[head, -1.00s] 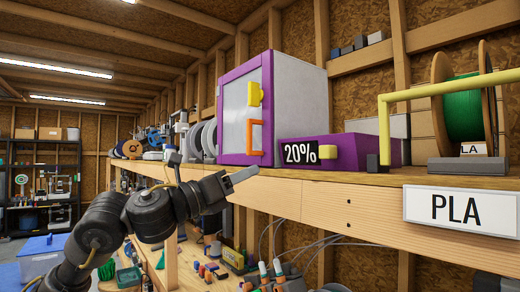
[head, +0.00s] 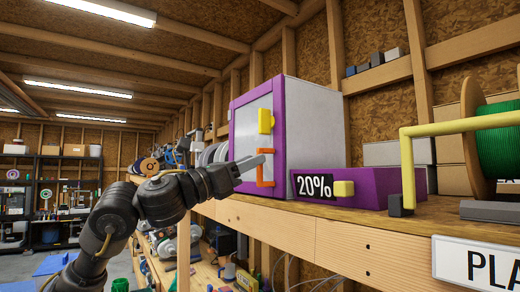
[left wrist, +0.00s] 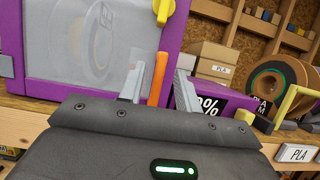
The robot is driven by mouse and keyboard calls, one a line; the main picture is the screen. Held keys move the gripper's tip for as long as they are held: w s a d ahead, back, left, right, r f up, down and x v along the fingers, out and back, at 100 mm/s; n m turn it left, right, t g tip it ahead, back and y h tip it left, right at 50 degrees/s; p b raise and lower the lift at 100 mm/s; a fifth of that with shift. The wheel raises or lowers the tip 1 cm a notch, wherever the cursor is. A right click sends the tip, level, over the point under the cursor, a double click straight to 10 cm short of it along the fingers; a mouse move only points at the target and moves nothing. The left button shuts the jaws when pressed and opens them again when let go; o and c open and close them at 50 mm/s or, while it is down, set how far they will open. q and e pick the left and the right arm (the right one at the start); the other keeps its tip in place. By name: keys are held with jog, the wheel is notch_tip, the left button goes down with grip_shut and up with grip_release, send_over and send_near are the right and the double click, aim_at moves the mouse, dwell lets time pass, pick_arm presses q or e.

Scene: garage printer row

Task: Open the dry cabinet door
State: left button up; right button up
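The dry cabinet (head: 312,125) is a white box with a purple frame on the wooden shelf. Its door (head: 250,126), purple-edged with a clear pane, looks shut; the pane also shows in the left wrist view (left wrist: 60,45). A yellow latch (head: 265,121) sits above an orange handle (head: 264,180) on the door's right side. My left gripper (head: 258,162) is in front of the handle. In the left wrist view its two fingers stand apart with the orange handle (left wrist: 158,78) between them; I cannot tell whether they touch it. My right gripper is not in view.
A purple box (head: 375,190) with a "20%" label and yellow knob stands right of the cabinet. A yellow rail (head: 408,165) and a green spool (head: 500,140) are further right. The shelf's front edge (head: 300,228) runs just below the gripper.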

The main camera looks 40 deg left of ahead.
pick_arm(q)
jog(key=shift+p+x, duration=0.5)
jog(key=shift+x, duration=1.2)
grip_shut()
